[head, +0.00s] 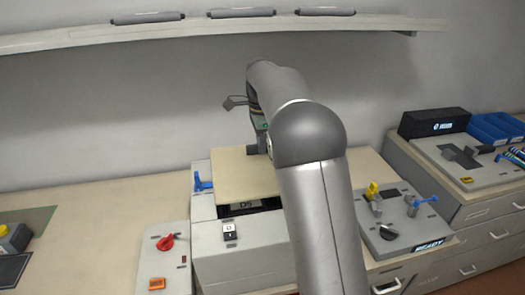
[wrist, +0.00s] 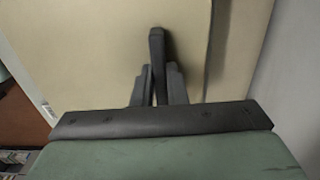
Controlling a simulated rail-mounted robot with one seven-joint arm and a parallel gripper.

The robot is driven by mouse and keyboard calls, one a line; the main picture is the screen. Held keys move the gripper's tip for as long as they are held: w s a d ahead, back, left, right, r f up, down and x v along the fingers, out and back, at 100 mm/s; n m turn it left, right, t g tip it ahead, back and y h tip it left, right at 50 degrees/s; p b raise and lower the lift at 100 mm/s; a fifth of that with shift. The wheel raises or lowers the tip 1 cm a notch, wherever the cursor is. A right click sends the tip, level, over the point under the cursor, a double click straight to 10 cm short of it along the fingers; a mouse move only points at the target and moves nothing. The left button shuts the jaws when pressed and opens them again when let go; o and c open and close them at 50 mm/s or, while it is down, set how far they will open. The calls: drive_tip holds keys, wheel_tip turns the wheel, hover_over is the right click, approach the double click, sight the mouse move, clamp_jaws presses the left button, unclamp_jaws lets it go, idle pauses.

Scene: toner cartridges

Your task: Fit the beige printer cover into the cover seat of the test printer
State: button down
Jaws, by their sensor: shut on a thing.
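The beige printer cover (head: 232,182) is a flat panel above the grey test printer (head: 245,265) in the head view. A dark opening with a label shows below its front edge, so the cover appears raised or tilted there. My gripper (head: 257,148) is at the cover's back right, partly hidden by my arm. In the wrist view, the fingers of my gripper (wrist: 157,88) are shut on the dark upright grip of the cover (wrist: 190,35). The cover seat is mostly hidden under the cover, and I cannot tell whether they touch.
A blue lever (head: 202,183) stands at the printer's left. A panel with a red knob (head: 165,243) is left of the printer. A station with a READY display (head: 433,244) is at the right. A shelf (head: 80,36) with dark cartridges runs above. The counter at left has free room.

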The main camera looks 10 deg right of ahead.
drive_tip(key=shift+w+d+f, duration=0.1)
drive_tip(key=shift+d+f, duration=0.05)
drive_tip(key=shift+f, duration=0.75)
drive_tip(key=shift+w+d+f, duration=0.1)
drive_tip(key=shift+d+f, duration=0.05)
drive_tip(key=shift+f, duration=0.75)
drive_tip(key=shift+f, duration=0.55)
drive_tip(key=c, duration=1.5)
unclamp_jaws()
drive_tip(key=shift+o, duration=0.2)
